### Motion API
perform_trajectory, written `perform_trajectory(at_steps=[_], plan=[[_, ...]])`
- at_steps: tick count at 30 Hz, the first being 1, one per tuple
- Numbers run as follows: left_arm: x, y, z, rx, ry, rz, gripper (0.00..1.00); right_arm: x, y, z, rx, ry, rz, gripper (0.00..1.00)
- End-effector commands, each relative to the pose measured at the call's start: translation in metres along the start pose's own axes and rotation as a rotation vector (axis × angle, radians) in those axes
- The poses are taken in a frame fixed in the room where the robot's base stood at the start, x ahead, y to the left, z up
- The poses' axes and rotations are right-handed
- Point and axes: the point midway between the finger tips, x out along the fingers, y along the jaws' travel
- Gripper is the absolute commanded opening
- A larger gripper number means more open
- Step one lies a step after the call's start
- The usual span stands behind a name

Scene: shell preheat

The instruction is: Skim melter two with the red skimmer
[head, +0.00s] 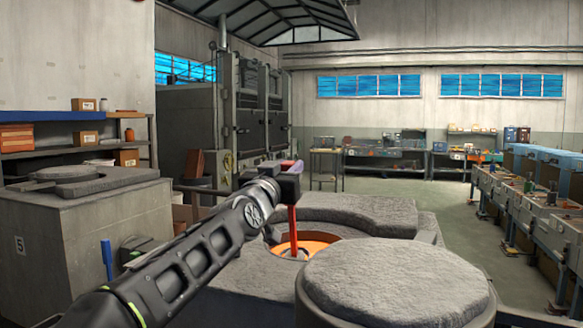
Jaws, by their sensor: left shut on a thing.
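The red skimmer (292,232) hangs nearly upright from my left gripper (289,178), which is shut on its upper end. The skimmer's shaft runs down into the round opening of a grey melter (425,228), where an orange glowing surface (318,243) shows. I cannot read a number on this melter. My right gripper is not in view.
A thick round grey lid (395,280) lies close in front, right of the opening. Another grey melter (85,235) stands at left, with a blue-handled tool (106,260) beside it. Workbenches (535,205) line the right. The green floor (440,200) between is open.

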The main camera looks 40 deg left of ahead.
Motion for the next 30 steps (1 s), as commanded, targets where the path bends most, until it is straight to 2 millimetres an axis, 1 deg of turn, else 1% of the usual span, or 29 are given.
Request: perform_trajectory(at_steps=[3,8,20,25,30], plan=[[-0.01,-0.001,-0.004,0.0,0.004,-0.002,0.0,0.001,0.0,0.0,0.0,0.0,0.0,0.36],[-0.018,-0.001,-0.005,0.0,0.003,-0.001,0.0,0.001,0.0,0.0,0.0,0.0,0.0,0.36],[-0.019,0.0,-0.006,0.0,0.003,-0.001,0.0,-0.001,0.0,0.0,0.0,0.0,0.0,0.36],[-0.018,0.005,-0.008,0.0,0.001,-0.001,0.0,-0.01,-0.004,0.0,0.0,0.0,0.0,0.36],[-0.018,0.014,-0.009,0.0,0.001,-0.002,0.0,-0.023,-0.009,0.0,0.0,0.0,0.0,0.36]])
